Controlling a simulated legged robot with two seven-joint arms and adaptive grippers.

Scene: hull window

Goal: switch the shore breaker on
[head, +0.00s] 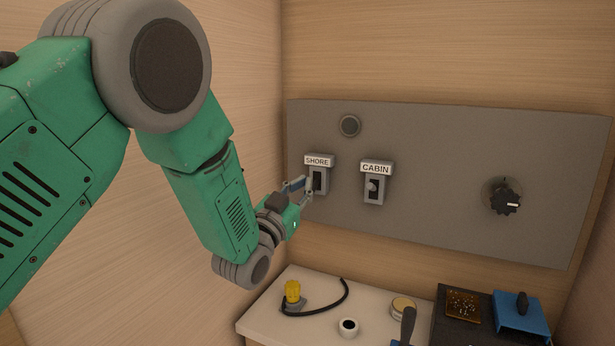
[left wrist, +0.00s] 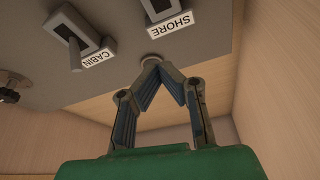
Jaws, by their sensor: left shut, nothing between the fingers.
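The shore breaker (head: 318,175) is a small grey switch housing with a dark slot, under a white SHORE label on the grey panel (head: 430,210). My left gripper (head: 309,187) is shut and empty, its fingertips at the lower left of this housing. I cannot tell whether they touch it. The shore lever is not clearly visible. In the left wrist view the shore breaker (left wrist: 163,8) is upside down and cut off by the top edge. The shut fingertips (left wrist: 155,66) show below its label there. My right gripper is not in view.
The cabin breaker (head: 374,184), with a pale lever, sits right of the shore breaker. A dark round lamp (head: 349,125) is above them and a black knob (head: 505,199) is at the right. A white counter (head: 260,322) below holds a yellow-topped part (head: 292,292) and other small items.

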